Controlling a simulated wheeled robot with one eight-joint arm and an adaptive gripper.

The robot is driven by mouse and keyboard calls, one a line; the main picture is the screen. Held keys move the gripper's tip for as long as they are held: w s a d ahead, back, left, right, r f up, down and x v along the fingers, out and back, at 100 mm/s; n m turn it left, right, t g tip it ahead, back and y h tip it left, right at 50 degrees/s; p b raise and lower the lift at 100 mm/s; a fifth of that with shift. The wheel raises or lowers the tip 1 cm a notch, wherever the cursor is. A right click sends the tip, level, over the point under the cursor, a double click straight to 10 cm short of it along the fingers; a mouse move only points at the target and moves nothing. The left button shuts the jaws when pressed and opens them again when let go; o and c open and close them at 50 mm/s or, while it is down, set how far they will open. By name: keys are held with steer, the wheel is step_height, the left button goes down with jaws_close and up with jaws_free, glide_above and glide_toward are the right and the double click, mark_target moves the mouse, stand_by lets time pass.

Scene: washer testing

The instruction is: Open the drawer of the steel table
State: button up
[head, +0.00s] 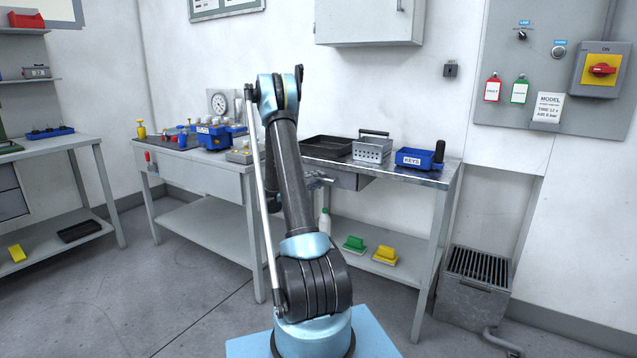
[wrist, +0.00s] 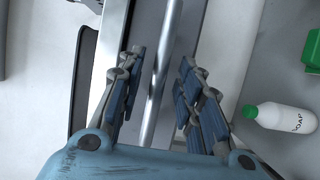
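The steel table (head: 418,178) stands behind my arm on the right in the head view. Its drawer (head: 348,179) hangs under the front edge of the top and looks shut; my arm hides part of its front. In the wrist view a round metal handle bar (wrist: 160,75) runs lengthwise between the fingers of my gripper (wrist: 161,62). The gripper is open, with one finger on each side of the bar and visible gaps to it.
On the steel table stand a dark tray (head: 326,146), a metal basket (head: 372,150) and a blue KEYS bin (head: 415,158). A soap bottle (wrist: 280,117) and green and yellow brushes (head: 384,255) are on the lower shelf. A grated drain box (head: 474,285) stands right.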

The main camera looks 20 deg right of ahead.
steer(key=shift+w+d, duration=0.15)
steer(key=shift+d, duration=0.4)
jaws_close()
steer(key=shift+d, duration=0.1)
